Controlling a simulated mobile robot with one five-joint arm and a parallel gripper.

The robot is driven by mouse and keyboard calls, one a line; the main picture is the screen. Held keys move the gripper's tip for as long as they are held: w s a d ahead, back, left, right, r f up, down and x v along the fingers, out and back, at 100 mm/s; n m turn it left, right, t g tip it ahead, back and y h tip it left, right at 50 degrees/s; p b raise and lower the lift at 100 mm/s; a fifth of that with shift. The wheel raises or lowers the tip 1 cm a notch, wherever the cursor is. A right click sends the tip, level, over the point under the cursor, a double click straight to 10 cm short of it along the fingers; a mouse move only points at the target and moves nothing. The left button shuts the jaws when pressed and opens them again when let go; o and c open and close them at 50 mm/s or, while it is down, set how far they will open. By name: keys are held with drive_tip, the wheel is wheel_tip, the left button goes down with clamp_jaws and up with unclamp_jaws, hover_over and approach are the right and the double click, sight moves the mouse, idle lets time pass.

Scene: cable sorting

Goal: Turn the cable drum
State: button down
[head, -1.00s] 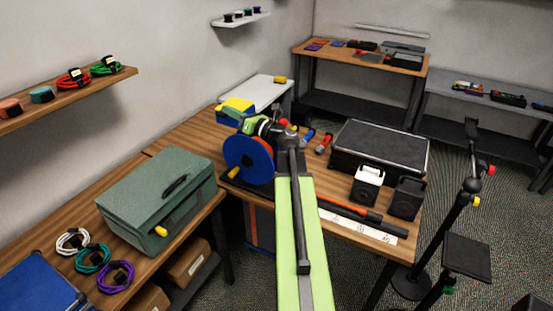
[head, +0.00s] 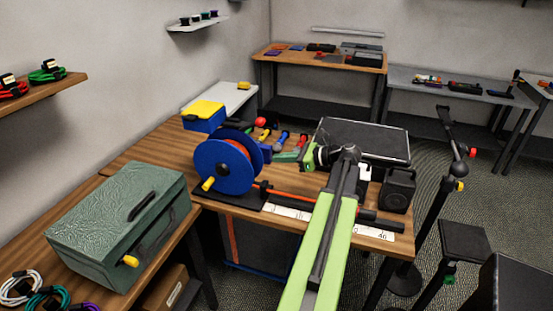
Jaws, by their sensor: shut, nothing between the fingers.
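The cable drum (head: 216,163) stands on a dark base (head: 228,196) near the front left of the wooden bench. It has blue side discs, and orange-red cable shows between them. A yellow crank handle (head: 208,184) sticks out low on its front face. My gripper (head: 306,154), with green finger parts, is to the right of the drum and apart from it, above the bench. It is shut and holds nothing; my own arm partly hides its fingertips.
A green case (head: 115,215) stands on the left bench. Behind the drum are a yellow-topped blue box (head: 204,115) and several tools. A black case (head: 365,138) and a dark speaker-like box (head: 398,190) stand to the right. A ruler strip (head: 285,212) lies along the front edge.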

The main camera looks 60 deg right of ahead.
drive_tip(key=b+x, duration=0.1)
drive_tip(key=x, duration=0.5)
drive_tip(key=shift+f, duration=0.15)
drive_tip(key=shift+w+a+r+p, duration=0.15)
drive_tip(key=shift+w+r+p, duration=0.15)
drive_tip(key=shift+w, duration=0.4)
drive_tip(key=shift+w+a+r+p, duration=0.15)
drive_tip(key=shift+w+r+p, duration=0.15)
drive_tip(key=shift+w, duration=0.35)
drive_tip(key=shift+w+a+r+p, duration=0.1)
drive_tip(key=shift+w+r+p, duration=0.1)
drive_tip(key=shift+w+r, duration=0.35)
drive_tip(key=shift+w+f, duration=0.15)
